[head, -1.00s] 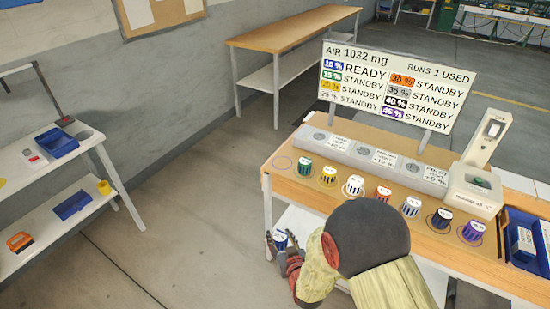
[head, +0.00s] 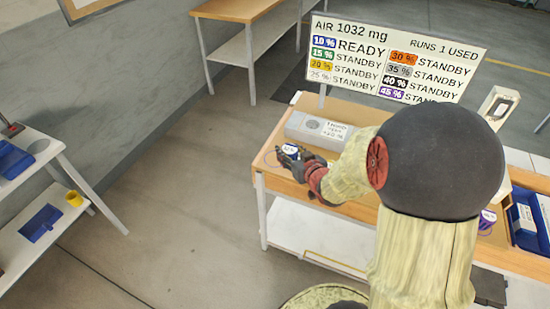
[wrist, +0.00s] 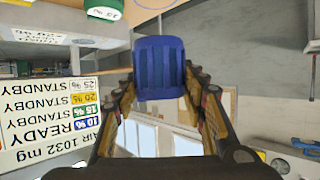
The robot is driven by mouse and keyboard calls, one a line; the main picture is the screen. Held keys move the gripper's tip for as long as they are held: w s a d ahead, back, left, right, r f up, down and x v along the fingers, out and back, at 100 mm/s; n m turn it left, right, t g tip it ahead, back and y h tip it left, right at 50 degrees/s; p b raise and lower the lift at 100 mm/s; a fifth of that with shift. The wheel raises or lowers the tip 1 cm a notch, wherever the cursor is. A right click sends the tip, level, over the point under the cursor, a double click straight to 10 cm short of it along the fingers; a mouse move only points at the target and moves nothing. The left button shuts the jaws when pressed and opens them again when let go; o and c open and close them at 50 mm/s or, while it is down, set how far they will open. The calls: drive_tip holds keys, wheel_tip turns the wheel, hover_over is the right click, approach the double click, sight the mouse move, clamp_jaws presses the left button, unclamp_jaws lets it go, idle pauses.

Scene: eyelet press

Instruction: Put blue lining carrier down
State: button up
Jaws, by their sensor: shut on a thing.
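The blue lining carrier (wrist: 160,68) is a ribbed blue cup between the fingers of my gripper (wrist: 160,88) in the wrist view. In the head view its white-labelled top (head: 291,149) shows at my gripper (head: 293,156), over the left end of the wooden table (head: 262,181). A ring mark on the tabletop (head: 268,158) partly shows beside it. I cannot tell whether the carrier touches the tabletop. My gripper is shut on the carrier. My arm hides most of the tabletop's middle.
A grey block with a round recess (head: 312,128) stands just behind my gripper. A sign board (head: 395,58) rises behind it. A green carrier (wrist: 103,8) shows in the wrist view. A purple carrier (head: 487,219) and a blue bin (head: 522,224) are at the right.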

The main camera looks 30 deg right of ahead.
drive_tip(key=shift+s+d+r, duration=0.15)
drive_tip(key=shift+d+r, duration=0.15)
drive_tip(key=shift+d, duration=0.15)
drive_tip(key=shift+w+d, duration=0.1)
drive_tip(key=shift+w, duration=0.1)
drive_tip(key=f+b+x, duration=0.1)
drive_tip(key=x, duration=0.4)
drive_tip(key=f+b+x, duration=0.1)
drive_tip(key=b+x, duration=0.1)
drive_tip(key=x, duration=0.3)
drive_tip(key=s+f+b+x, duration=0.1)
drive_tip(key=b+x, duration=0.1)
drive_tip(key=x, duration=0.3)
drive_tip(key=shift+s+a, duration=0.1)
drive_tip(key=shift+a, duration=0.25)
drive_tip(key=shift+f, duration=0.25)
drive_tip(key=shift+w+f+b, duration=0.2)
drive_tip(key=shift+f+b, duration=0.25)
drive_tip(key=shift+f, duration=0.45)
drive_tip(key=shift+w+f+b, duration=0.15)
drive_tip(key=shift+f+b, duration=0.25)
drive_tip(key=shift+f, duration=0.45)
drive_tip(key=shift+f, duration=0.2)
drive_tip(key=o, duration=1.3)
